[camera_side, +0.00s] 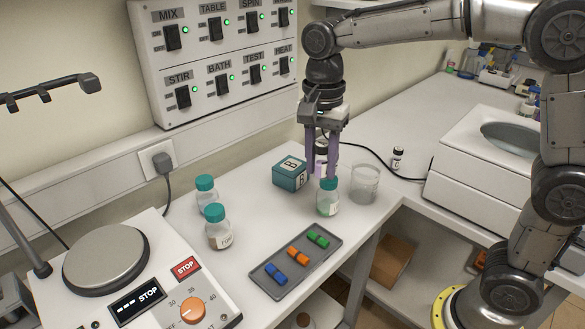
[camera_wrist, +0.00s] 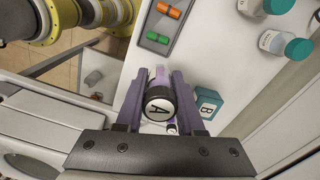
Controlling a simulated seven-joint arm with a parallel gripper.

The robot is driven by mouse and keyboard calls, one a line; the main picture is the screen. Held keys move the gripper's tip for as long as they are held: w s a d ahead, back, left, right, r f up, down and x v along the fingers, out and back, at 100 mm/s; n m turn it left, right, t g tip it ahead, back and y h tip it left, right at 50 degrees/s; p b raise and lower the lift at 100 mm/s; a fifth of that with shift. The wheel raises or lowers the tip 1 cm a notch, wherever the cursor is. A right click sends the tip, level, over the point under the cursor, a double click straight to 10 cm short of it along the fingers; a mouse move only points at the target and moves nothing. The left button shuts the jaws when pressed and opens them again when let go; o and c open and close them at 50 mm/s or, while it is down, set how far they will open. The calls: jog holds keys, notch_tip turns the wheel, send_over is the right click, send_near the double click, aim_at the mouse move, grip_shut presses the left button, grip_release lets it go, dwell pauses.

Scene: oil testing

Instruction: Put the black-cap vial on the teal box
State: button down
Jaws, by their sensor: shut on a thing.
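My gripper (camera_side: 321,172) points down with two purple fingers, shut on a black-cap vial (camera_side: 321,148). In the wrist view, the vial's black cap (camera_wrist: 159,107) carries a letter A and sits between the gripper's fingers (camera_wrist: 160,82). The teal box (camera_side: 289,173), marked B, stands on the bench just left of my gripper in the side view. It also shows right of the fingers in the wrist view (camera_wrist: 207,103). A second black-cap vial (camera_side: 397,158) stands on the bench farther right. The held vial's lower part is partly hidden by a finger and the bottle in front.
A teal-cap bottle (camera_side: 328,197) stands in front of my gripper, with a clear beaker (camera_side: 364,184) to its right. Two more teal-cap bottles (camera_side: 218,227) stand left. A grey tray (camera_side: 262,283) holds coloured blocks. A hotplate (camera_side: 105,258) and a white machine (camera_side: 475,165) flank the bench.

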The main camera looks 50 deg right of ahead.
jog(key=w+d+r, duration=0.3)
jog(key=w+d, duration=0.1)
jog(key=d, duration=0.4)
jog(key=m, duration=0.1)
send_over(290, 165)
jog(key=f, duration=0.9)
jog(key=shift+s+f, duration=0.2)
jog(key=shift+s, duration=0.15)
jog(key=shift+w+f, duration=0.2)
jog(key=shift+f, duration=0.05)
jog(key=shift+w+f, duration=0.15)
jog(key=shift+f, duration=1.55)
jog(key=c, duration=0.5)
grip_release()
jog(key=shift+f, duration=0.15)
